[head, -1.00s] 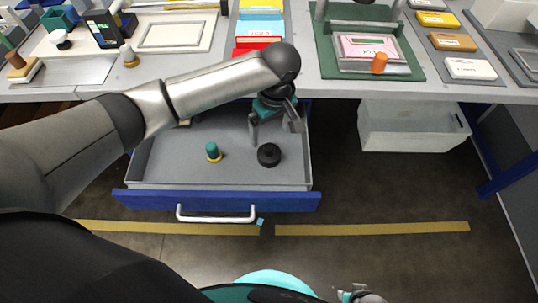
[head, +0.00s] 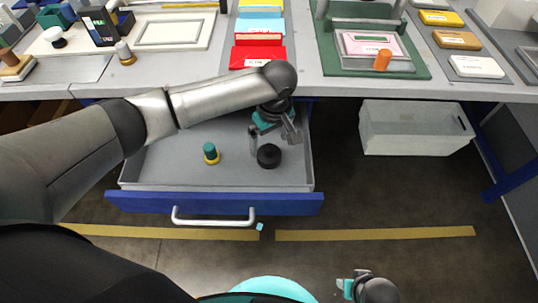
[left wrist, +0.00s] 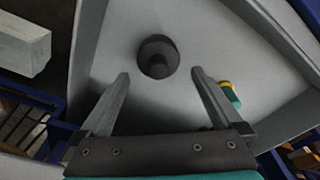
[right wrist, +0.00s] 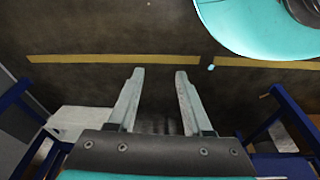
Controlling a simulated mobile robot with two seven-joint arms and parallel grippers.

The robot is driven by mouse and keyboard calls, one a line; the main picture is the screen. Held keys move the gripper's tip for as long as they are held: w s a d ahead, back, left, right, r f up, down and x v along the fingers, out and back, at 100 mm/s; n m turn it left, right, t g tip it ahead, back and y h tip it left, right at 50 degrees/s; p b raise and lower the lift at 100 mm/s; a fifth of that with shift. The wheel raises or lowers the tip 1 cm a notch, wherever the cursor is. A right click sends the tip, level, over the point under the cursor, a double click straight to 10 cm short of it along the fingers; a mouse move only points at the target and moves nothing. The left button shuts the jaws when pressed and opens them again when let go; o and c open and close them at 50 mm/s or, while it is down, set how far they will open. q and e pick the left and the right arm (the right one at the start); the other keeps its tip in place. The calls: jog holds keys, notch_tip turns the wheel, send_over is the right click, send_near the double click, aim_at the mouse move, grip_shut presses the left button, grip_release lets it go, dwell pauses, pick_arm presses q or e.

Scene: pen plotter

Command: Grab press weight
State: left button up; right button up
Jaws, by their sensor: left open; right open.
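The press weight appears to be the black round piece with a knob (head: 268,156), standing in the open drawer (head: 160,175) toward its right side. In the left wrist view the black weight (left wrist: 158,57) lies ahead of the fingertips, between their lines. My left gripper (head: 270,136) is over the drawer, just behind and above the weight, open and empty. In the left wrist view its two fingers (left wrist: 160,75) are spread and apart from the weight. My right gripper (right wrist: 158,72) is open and empty over the floor; in the head view it is low at the bottom right.
A teal and yellow piece (head: 211,153) stands in the drawer left of the weight. The blue drawer front (head: 220,203) has a white handle. The table edge (head: 400,90) overhangs the drawer. A white bin (head: 412,130) stands to the right.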

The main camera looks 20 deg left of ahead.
aim_at(269, 147)
pick_arm(q)
jog(key=f+b, duration=0.1)
jog(key=f, duration=0.1)
jog(key=f+b, duration=0.1)
jog(key=shift+w+a+f+b, duration=0.15)
jog(key=shift+w+f+b, duration=0.1)
jog(key=shift+f+b, duration=0.1)
jog(key=shift+f, duration=0.45)
pick_arm(e)
jog(key=w+r, duration=0.3)
jog(key=r, duration=0.3)
jog(key=shift+a+r+t, duration=0.2)
jog(key=shift+a+t, duration=0.2)
pick_arm(q)
grip_shut()
jog(key=shift+w+r, duration=0.1)
